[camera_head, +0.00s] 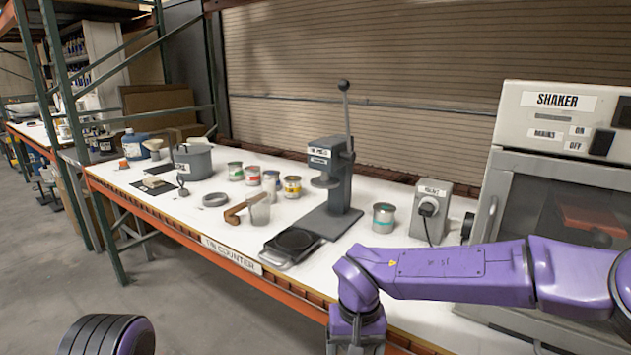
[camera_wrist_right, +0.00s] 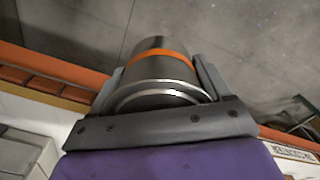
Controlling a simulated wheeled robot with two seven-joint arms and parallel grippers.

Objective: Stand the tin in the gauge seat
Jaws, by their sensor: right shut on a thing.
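A metal tin with an orange band (camera_wrist_right: 160,68) sits between the two fingers of my right gripper (camera_wrist_right: 161,78) in the right wrist view. The gripper is shut on it, with one finger at each side and the tin's bright rim toward the camera. Floor and the counter's orange front beam show behind the tin. In the head view my right arm reaches to the counter's front edge, and its fingers and the tin are out of frame. I cannot tell whether this is the gauge seat. My left gripper is not in view.
A lever press (camera_head: 335,185) stands mid-counter. A dial box (camera_head: 430,212) and the shaker (camera_head: 555,190) stand further right. A grey ring (camera_head: 215,199) lies left.

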